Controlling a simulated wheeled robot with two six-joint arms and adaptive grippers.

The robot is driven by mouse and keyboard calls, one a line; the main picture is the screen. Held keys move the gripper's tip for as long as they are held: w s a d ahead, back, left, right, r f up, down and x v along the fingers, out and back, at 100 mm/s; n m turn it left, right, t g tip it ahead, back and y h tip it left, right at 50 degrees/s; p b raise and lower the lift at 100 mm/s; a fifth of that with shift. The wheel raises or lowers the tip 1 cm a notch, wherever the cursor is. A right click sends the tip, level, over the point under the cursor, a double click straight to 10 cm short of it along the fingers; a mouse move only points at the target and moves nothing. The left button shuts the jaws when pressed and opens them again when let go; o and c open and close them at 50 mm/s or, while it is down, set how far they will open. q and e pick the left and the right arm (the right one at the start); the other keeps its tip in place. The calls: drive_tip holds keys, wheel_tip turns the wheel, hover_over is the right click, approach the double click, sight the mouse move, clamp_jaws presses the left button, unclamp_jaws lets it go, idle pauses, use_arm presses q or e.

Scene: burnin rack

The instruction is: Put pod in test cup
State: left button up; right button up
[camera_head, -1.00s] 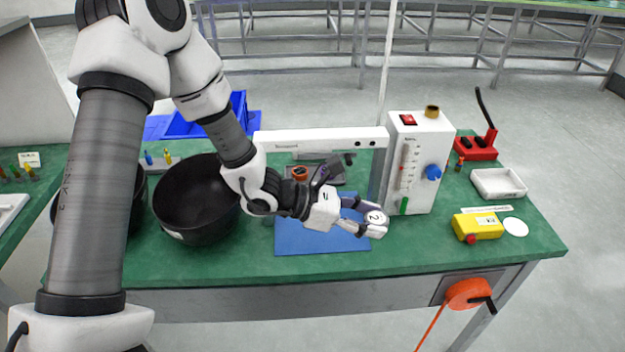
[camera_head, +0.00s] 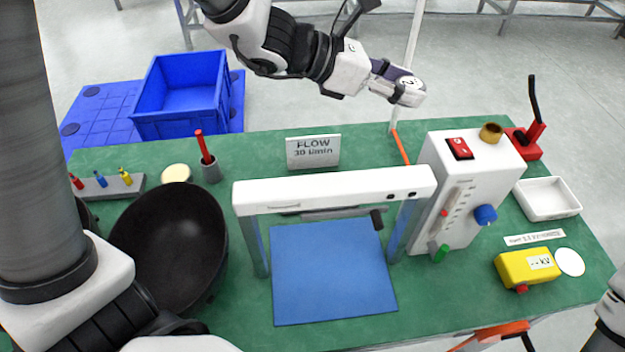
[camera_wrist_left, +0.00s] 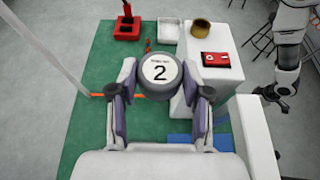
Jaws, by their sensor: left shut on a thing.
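My left gripper (camera_head: 400,92) is shut on the pod (camera_head: 410,82), a round grey piece with a white top face. In the left wrist view the pod (camera_wrist_left: 160,71) sits between the two fingers, and its label reads 2. The gripper holds it in the air, near the back edge of the bench in the head view. The test cup seems to be the small brass cup (camera_head: 491,132) on top of the white instrument box (camera_head: 462,185). It also shows in the left wrist view (camera_wrist_left: 200,27), beyond and right of the pod. The pod is apart from it. My right gripper is not seen.
A white frame (camera_head: 335,190) stands over a blue mat (camera_head: 330,275), left of the box. A red switch (camera_head: 459,148) is beside the cup. A thin pole (camera_head: 411,65) rises behind.

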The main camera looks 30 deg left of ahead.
use_arm(q)
drive_tip(key=f, duration=0.7)
drive_tip(key=f+b, duration=0.1)
drive_tip(key=f, duration=1.5)
drive_tip(key=shift+s+d+f+b, duration=0.2)
drive_tip(key=shift+s+d+b, duration=0.05)
drive_tip(key=shift+s+b, duration=0.1)
wheel_tip(320, 180, down, 4)
drive_tip(key=shift+s+r, duration=0.1)
drive_tip(key=shift+r, duration=0.15)
drive_tip(key=shift+f, duration=0.3)
drive_tip(key=shift+f+b, duration=0.15)
drive_tip(key=shift+b, duration=0.15)
drive_tip(key=o, duration=1)
drive_tip(key=shift+o, duration=0.2)
